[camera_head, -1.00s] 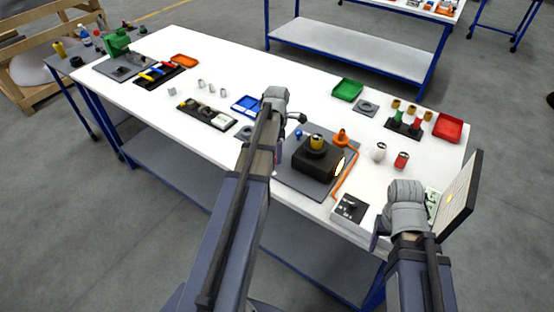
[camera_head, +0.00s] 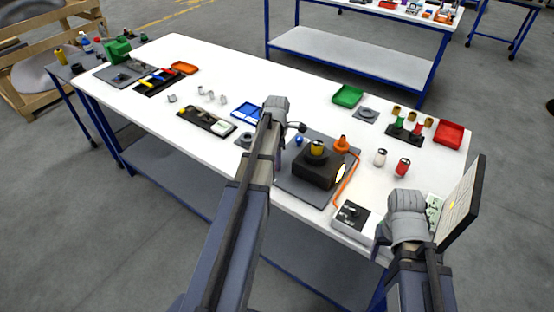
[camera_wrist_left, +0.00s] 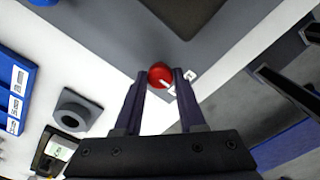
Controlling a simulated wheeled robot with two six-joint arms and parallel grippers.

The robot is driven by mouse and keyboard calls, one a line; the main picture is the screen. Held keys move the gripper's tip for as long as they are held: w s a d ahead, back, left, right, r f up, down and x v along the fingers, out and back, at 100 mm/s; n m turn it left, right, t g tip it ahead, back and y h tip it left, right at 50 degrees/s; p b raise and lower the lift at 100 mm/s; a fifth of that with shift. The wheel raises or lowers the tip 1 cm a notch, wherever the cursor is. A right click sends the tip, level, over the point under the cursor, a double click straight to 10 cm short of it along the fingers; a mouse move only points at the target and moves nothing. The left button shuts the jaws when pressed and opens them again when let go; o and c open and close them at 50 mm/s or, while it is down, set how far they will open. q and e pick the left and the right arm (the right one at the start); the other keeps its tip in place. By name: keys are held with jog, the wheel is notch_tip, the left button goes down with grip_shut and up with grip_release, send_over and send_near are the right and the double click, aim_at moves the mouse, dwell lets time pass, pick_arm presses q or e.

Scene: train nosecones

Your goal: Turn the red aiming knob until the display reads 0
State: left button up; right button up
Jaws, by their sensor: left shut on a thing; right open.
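The round red aiming knob (camera_wrist_left: 160,75) shows in the left wrist view, with a small white mark at its right side. My left gripper (camera_wrist_left: 160,81) is shut on it, one dark finger at each side. In the head view my left gripper (camera_head: 279,168) is beside the black box (camera_head: 318,172) on the grey plate, and the knob is hidden there. My right gripper (camera_head: 381,238) is open near the table's front right edge, partly hidden by its wrist. I cannot make out a readable number on any display.
An orange cable (camera_head: 347,178) runs along the plate's right side. A white control box (camera_head: 351,218) sits at the front edge, and an upright screen panel (camera_head: 461,203) stands at the right. A blue tray (camera_head: 248,112) and a grey ring block (camera_wrist_left: 76,110) lie left of the knob.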

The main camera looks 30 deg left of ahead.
pick_arm(q)
grip_shut()
jog(key=shift+m, duration=0.3)
jog(key=m, duration=0.3)
jog(key=shift+m, duration=2.5)
jog(key=o, duration=1)
grip_release()
